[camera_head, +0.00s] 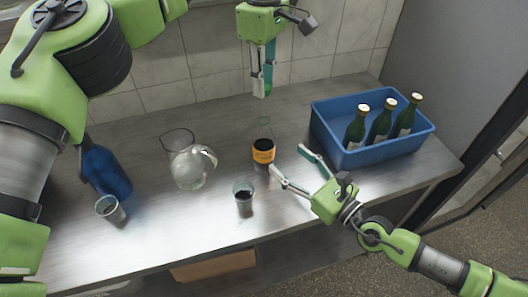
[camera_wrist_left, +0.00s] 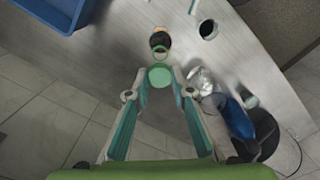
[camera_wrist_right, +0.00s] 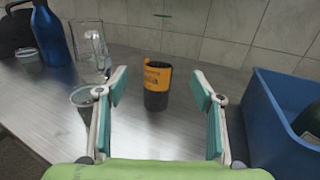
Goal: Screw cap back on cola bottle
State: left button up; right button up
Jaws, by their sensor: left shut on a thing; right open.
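The cola bottle (camera_head: 263,152) stands upright on the metal counter, with dark liquid, an orange label and a clear upper part that is hard to see. It also shows in the right wrist view (camera_wrist_right: 157,88). My left gripper (camera_head: 265,88) points down above and behind the bottle. It is shut on a green round cap (camera_wrist_left: 160,76), seen between its fingertips in the left wrist view; the cap is apart from the bottle. My right gripper (camera_head: 288,160) is open and empty at the bottle's right, low over the counter, its fingers pointing towards the bottle without touching it.
A blue crate (camera_head: 378,154) with several green bottles stands at the right. A glass jug (camera_head: 187,168) stands left of the cola bottle, and a glass of dark drink (camera_head: 244,197) in front. A blue bottle (camera_head: 106,172) and a cup (camera_head: 110,209) are at the far left.

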aim_at(271, 146)
jog(key=x, duration=1)
jog(key=shift+w+a, duration=0.25)
jog(key=c, duration=1.7)
pick_arm(q)
jog(key=shift+f, duration=2.45)
jog(key=shift+f, duration=0.1)
jog(key=shift+f, duration=0.8)
jog(key=shift+f, duration=0.55)
pick_arm(e)
grip_shut()
